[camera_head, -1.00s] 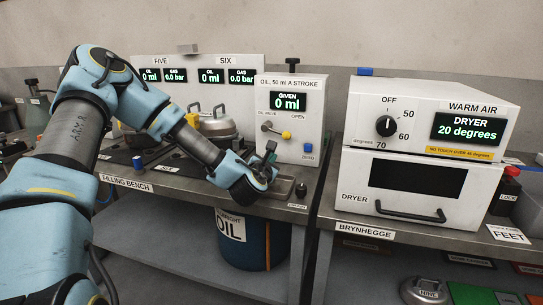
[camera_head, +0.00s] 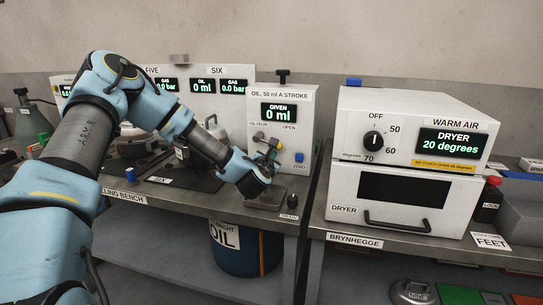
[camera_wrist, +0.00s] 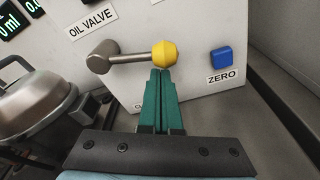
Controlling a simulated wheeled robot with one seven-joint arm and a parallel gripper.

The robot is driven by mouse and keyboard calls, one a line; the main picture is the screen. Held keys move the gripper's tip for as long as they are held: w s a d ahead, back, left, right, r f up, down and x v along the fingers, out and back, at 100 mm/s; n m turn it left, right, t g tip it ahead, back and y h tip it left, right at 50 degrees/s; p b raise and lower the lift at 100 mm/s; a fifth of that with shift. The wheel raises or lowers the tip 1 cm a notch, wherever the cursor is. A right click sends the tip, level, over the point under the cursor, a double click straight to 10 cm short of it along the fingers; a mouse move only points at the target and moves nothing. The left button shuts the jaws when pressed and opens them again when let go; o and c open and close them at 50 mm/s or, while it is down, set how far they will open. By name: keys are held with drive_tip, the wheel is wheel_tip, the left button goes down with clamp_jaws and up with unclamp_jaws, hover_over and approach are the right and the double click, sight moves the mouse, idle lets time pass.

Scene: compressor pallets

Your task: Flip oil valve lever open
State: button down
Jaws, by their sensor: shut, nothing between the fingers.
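The oil valve lever is a grey metal arm on a round pivot (camera_wrist: 102,57) with a faceted yellow knob (camera_wrist: 165,53) at its end. In the wrist view it points right from the pivot. In the head view the lever (camera_head: 259,136) sits on the front of the white oil box (camera_head: 300,110), slanting down to the right. My gripper (camera_wrist: 160,72) has its green fingers together, with nothing between them. Its tips are just below the knob in the wrist view; contact cannot be told. The gripper (camera_head: 270,155) partly covers the knob area in the head view.
A blue ZERO button (camera_wrist: 221,60) is right of the knob. A metal lidded pot (camera_wrist: 35,105) stands at the left in the wrist view. The dryer (camera_head: 405,170) stands right of the oil box. The oil display (camera_head: 279,113) reads 0 ml.

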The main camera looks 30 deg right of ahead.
drive_tip(key=shift+n+b, duration=0.4)
drive_tip(key=shift+b, duration=0.2)
drive_tip(key=shift+s+d+r+n+g+h+b, duration=0.2)
drive_tip(key=shift+r+n+b, duration=0.2)
drive_tip(key=shift+r+n, duration=0.15)
drive_tip(key=shift+s+d+r+n+g+h+b, duration=0.1)
drive_tip(key=shift+s+d+r+n+g+b, duration=0.1)
drive_tip(key=shift+r+n+b, duration=0.3)
drive_tip(key=shift+w+f, duration=0.1)
drive_tip(key=shift+f, duration=0.1)
